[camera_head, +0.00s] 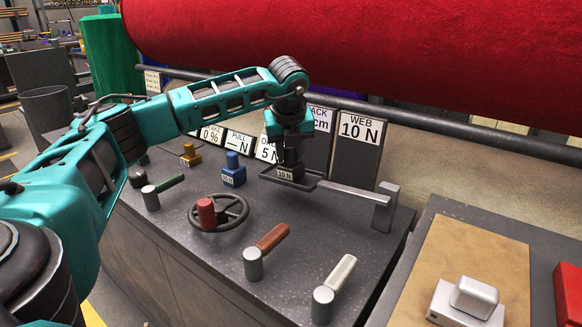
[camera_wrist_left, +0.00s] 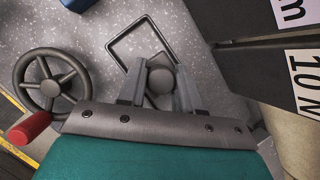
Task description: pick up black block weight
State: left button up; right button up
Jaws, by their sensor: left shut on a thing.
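The black block weight (camera_head: 287,173) has a pale label that seems to read 10 N. My left gripper (camera_head: 291,158) reaches down from above and is shut on its top. In the left wrist view, the round dark knob of the weight (camera_wrist_left: 160,80) sits between the two fingers of my left gripper (camera_wrist_left: 159,92). The weight is at a dark square pan (camera_head: 318,181) on a grey arm. I cannot tell whether it touches the pan. The pan's thin frame also shows in the left wrist view (camera_wrist_left: 118,45). My right gripper is out of view.
On the console (camera_head: 180,215) stand a blue weight (camera_head: 233,172), a brass weight (camera_head: 190,155), a handwheel (camera_head: 232,212) with a red knob and several levers. Display plates, one reading WEB 10 N (camera_head: 358,137), stand behind. A red felt roll (camera_head: 380,50) hangs above.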

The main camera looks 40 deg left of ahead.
pick_arm(q)
grip_shut()
jog(key=shift+r, duration=0.1)
notch_tip(320, 180, up, 20)
jog(key=p, duration=0.4)
